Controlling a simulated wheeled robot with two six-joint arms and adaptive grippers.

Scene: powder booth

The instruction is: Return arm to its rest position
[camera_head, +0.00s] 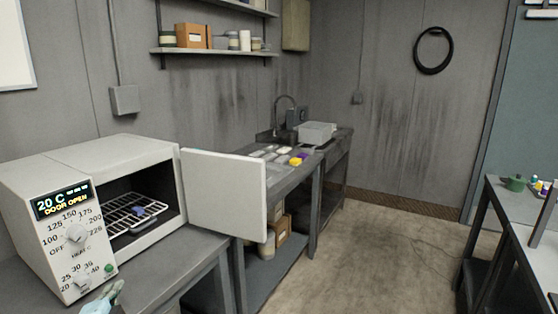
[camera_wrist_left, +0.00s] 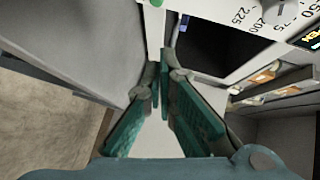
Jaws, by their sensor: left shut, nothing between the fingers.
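My left gripper (camera_head: 106,294) shows only in part at the bottom edge of the head view, just in front of the oven's lower front corner. In the left wrist view its teal fingers (camera_wrist_left: 164,78) are shut together with nothing between them, with the oven front beyond. The white oven (camera_head: 90,165) has its door (camera_head: 225,190) swung open, and its display reads 20 C, DOOR OPEN. My right gripper is in neither view.
The oven stands on a grey bench (camera_head: 185,270). A counter behind the door holds several small items, a sink faucet (camera_head: 285,103) and a light grey bin (camera_head: 317,132). A table (camera_head: 525,208) stands at the right. The floor (camera_head: 380,250) between is open, with a thin cable on it.

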